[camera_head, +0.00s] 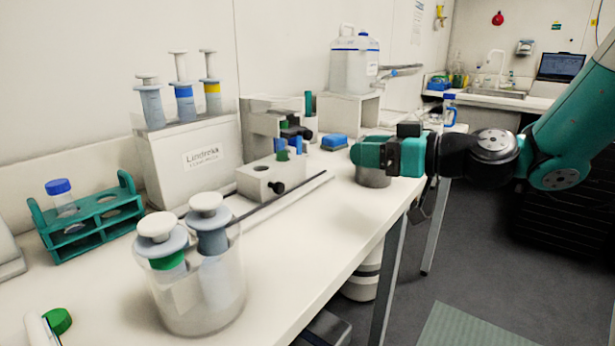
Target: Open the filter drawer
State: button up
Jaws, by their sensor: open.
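A white block with a round hole in its top and a black knob on its front (268,180) sits by a long rail on the bench. It may be the filter drawer, but I cannot tell for sure, nor whether it is open or shut. Behind it is a white instrument housing (262,122) with dark parts. Small blue and green capped pieces (282,150) stand between them. My gripper (356,155) is to the right of the block, above the bench's right edge, facing left. It is open and apart from the block; nothing shows between its fingers.
A grey cylinder (373,177) stands just below my gripper. A clear beaker (200,290) with plungers is in front, and a green rack (85,220) at left. A white box (190,165) bears several syringes. A blue item (334,142) lies behind. The front right benchtop is clear.

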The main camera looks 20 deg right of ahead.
aim_at(310, 136)
jog(key=w+d+f+t, duration=0.1)
jog(key=w+d+t, duration=0.1)
jog(key=d, duration=0.2)
jog(key=shift+m+h, duration=0.4)
jog(key=p+x, duration=0.4)
jog(key=x, duration=1.3)
jog(key=shift+r, duration=0.1)
jog(key=shift+d, duration=0.1)
grip_shut()
jog(key=shift+s, duration=0.1)
